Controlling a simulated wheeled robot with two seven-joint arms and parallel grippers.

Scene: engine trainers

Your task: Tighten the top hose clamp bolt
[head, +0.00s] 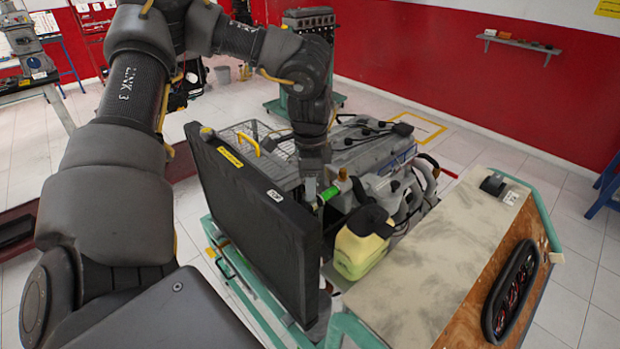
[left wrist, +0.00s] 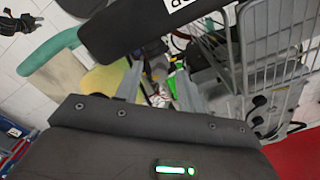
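My left gripper (head: 311,182) points down behind the top edge of the black radiator panel (head: 250,215), beside the engine (head: 372,150). In the left wrist view its two fingers (left wrist: 160,92) are apart, with no object clearly held between them. A bright green piece (head: 328,195) sits just right of the fingertips in the head view. Some green also shows between the fingers in the left wrist view (left wrist: 171,86). I cannot tell whether this is the clamp or its bolt, or whether the fingers touch it. The bolt itself is too small to make out. My right gripper is not in view.
A yellow-green fluid bottle (head: 358,250) with a black top stands close to the right of the radiator. A wire basket (head: 247,140) is behind the radiator; its grid fills the right of the left wrist view (left wrist: 275,50). A board (head: 430,270) covers the bench's right side.

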